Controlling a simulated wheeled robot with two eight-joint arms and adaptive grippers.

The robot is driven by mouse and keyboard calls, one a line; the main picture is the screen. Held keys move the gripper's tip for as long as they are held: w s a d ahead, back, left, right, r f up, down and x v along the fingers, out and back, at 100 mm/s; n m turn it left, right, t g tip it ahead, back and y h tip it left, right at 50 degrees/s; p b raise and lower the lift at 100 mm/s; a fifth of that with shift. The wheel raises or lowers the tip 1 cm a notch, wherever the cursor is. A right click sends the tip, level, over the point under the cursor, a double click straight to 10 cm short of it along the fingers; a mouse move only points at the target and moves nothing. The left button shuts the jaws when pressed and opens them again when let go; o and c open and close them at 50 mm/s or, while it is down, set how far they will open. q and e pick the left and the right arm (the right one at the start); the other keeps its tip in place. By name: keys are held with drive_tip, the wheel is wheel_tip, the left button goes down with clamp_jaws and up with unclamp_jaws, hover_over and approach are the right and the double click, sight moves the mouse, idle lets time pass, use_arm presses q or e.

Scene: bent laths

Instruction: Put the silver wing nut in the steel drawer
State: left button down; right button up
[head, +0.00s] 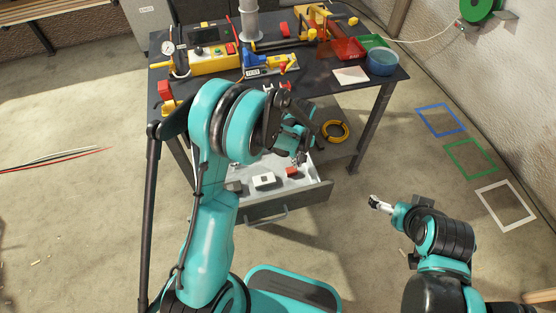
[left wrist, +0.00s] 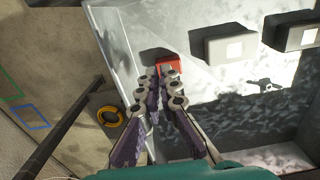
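The steel drawer (head: 322,190) is pulled out below the workbench, and its pale inside also shows in the left wrist view (left wrist: 215,140). My left gripper (head: 300,160) is over the drawer. In the left wrist view its fingertips (left wrist: 159,76) are close together, near a red block; I see nothing clearly held between them. A small dark shape (left wrist: 265,85) on the drawer floor resembles a wing nut, but I cannot tell whether it is the nut or a shadow. My right gripper (head: 376,203) is low, right of the drawer, apart from it; its fingers are too small to read.
The drawer holds a red block (head: 292,171) and a white box (head: 264,180). The workbench top (head: 318,76) carries tools, a red tray (head: 349,48) and a blue bowl (head: 381,61). A yellow coil (head: 334,129) lies on the shelf below. Floor right of the bench is mostly clear.

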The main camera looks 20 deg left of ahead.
use_arm(q)
drive_tip(key=b, duration=0.2)
hover_over(287, 163)
wheel_tip(287, 163, down, 4)
drive_tip(key=shift+d+f, duration=0.1)
drive_tip(key=shift+f, duration=0.15)
drive_tip(key=shift+f+b, duration=1.1)
drive_tip(key=shift+f, duration=0.9)
drive_tip(key=shift+r, duration=0.1)
drive_tip(key=c, duration=2.2)
unclamp_jaws()
drive_tip(key=shift+f, duration=0.25)
drive_tip(key=o, duration=0.5)
drive_tip(key=shift+r, duration=0.1)
drive_tip(key=shift+r, duration=0.1)
